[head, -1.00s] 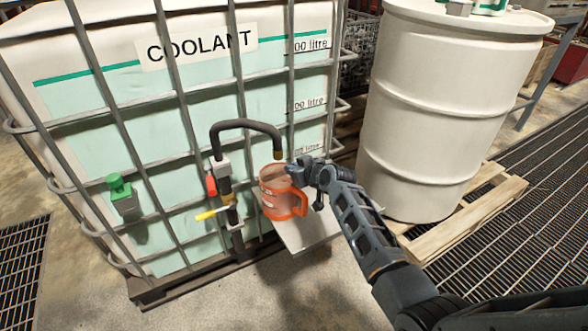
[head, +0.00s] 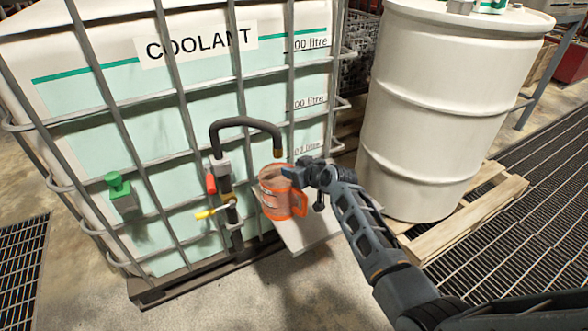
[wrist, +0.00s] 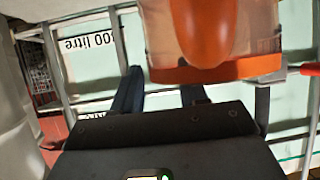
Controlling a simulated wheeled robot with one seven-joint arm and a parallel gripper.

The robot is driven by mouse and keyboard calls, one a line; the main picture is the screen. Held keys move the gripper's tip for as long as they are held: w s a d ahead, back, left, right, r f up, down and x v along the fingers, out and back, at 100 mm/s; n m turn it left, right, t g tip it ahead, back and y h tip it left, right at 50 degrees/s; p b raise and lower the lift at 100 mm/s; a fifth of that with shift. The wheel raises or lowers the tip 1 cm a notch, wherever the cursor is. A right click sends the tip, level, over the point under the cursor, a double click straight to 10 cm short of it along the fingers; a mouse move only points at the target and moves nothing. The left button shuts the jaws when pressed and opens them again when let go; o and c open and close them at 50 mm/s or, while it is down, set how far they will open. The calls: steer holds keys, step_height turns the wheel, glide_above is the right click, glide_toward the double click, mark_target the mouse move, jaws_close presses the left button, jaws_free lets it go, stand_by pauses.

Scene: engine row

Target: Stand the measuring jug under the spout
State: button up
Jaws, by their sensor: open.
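The orange measuring jug (head: 275,196) stands upright on the small pale shelf (head: 308,236) in front of the coolant tank. Its mouth is below the tip of the black curved spout (head: 278,153), with a gap between. My gripper (head: 291,172) is at the jug's right side, near its rim and above the handle. In the wrist view the fingers of my gripper (wrist: 160,90) are apart, and the jug (wrist: 212,30) fills the upper middle. One finger is partly hidden behind the jug's orange part; I cannot tell whether it touches.
A caged coolant tank (head: 155,78) stands behind the shelf. A valve with a yellow lever (head: 207,213) and a red handle (head: 211,184) is left of the jug. A white drum (head: 430,110) on a wooden pallet (head: 470,210) stands at right. Floor in front is clear.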

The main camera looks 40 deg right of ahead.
steer(key=p+v, duration=0.1)
steer(key=v, duration=0.6)
steer(key=shift+s+r, duration=0.2)
